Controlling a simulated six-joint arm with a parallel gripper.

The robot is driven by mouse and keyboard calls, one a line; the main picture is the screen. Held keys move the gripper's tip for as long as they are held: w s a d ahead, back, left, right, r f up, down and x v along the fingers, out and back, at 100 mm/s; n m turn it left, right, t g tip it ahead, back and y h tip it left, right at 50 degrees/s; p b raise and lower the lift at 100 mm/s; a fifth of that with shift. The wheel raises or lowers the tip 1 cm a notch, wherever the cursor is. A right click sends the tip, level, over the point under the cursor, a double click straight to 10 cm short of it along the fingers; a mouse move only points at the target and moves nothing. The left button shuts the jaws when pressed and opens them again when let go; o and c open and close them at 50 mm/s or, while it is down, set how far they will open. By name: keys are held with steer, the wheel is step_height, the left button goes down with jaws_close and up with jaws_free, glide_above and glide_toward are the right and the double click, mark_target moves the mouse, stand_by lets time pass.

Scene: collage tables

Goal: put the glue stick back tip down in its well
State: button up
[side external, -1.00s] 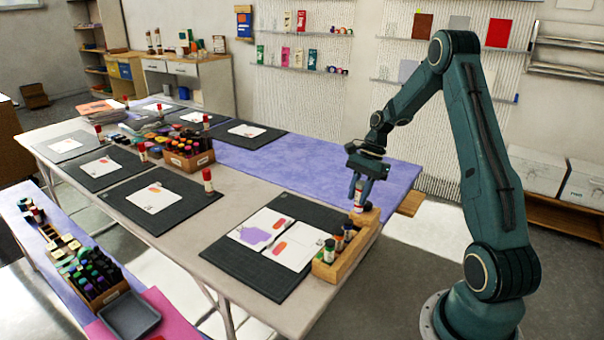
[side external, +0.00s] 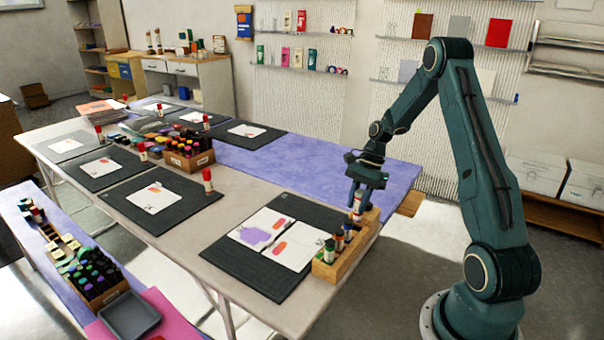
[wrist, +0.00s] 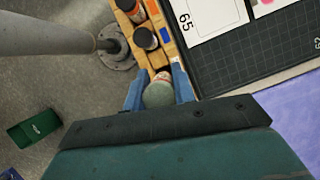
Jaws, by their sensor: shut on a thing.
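The glue stick (side external: 357,207), pale with some red on it, is held roughly upright between the two fingers of my gripper (side external: 366,192). It is at the far end of the wooden rack (side external: 352,258). In the wrist view the stick's grey-green end (wrist: 158,94) faces me between the blue fingers (wrist: 160,90). The rack (wrist: 172,47) runs away from it there. The stick's lower end is hidden, so I cannot tell whether it is inside a well. A few other capped sticks (side external: 339,238) stand in the rack's nearer wells.
A dark cutting mat (side external: 240,268) with white cards (side external: 290,250) lies left of the rack. The rack sits along the table's right edge, with floor beyond it. Another red-capped stick (side external: 208,181) stands farther left. The purple cloth (side external: 300,165) behind is mostly bare.

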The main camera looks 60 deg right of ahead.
mark_target(356, 218)
steer(key=shift+f, duration=2.95)
stand_by(2.1)
steer(key=o, duration=1)
steer(key=shift+r, duration=0.15)
steer(key=shift+r, duration=3.65)
